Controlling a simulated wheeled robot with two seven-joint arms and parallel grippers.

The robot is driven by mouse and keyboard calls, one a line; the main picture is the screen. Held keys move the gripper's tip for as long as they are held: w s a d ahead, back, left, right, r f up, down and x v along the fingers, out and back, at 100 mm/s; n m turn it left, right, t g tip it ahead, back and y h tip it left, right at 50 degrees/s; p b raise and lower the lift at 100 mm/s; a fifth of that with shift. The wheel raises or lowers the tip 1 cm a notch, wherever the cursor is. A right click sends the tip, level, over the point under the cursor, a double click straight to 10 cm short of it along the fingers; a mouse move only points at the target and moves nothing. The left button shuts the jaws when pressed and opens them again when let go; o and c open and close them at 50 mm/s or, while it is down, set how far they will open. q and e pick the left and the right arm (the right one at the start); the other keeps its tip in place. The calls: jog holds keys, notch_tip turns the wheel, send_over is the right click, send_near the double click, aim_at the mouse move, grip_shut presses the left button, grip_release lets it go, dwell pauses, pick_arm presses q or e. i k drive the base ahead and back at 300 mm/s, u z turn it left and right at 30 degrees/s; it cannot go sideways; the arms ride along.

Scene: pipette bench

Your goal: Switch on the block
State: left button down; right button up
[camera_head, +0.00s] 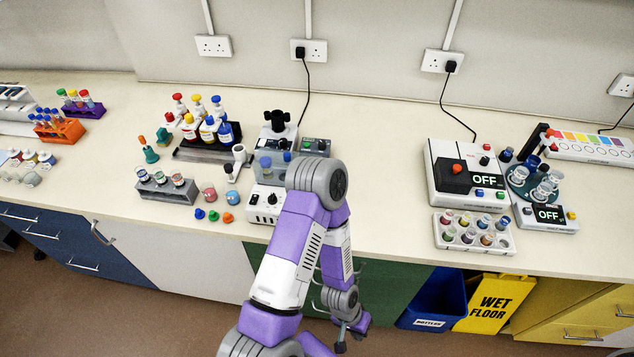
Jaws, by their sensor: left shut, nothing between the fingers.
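A white bench unit (448,196) with a dark block on top stands right of centre on the bench. Its display (485,179) reads OFF, with small coloured buttons around it. I cannot tell for certain that this is the task's block. A second unit (548,222) to its right, with a round holder, also reads OFF. My left gripper (343,345) is shut and empty. It hangs low in front of the bench, below the worktop edge and well left of both units. My right gripper is not in view.
A rack of vials (442,239) stands in front of the white unit. My left arm partly hides equipment at centre, near a control box (264,207). Bottles and tube racks fill the left. The worktop (383,170) between is clear.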

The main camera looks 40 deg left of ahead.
aim_at(255, 198)
jog(key=z, duration=0.55)
jog(key=k, duration=0.95)
jog(key=u, duration=1.1)
jog(key=i, duration=0.35)
jog(key=u, duration=0.05)
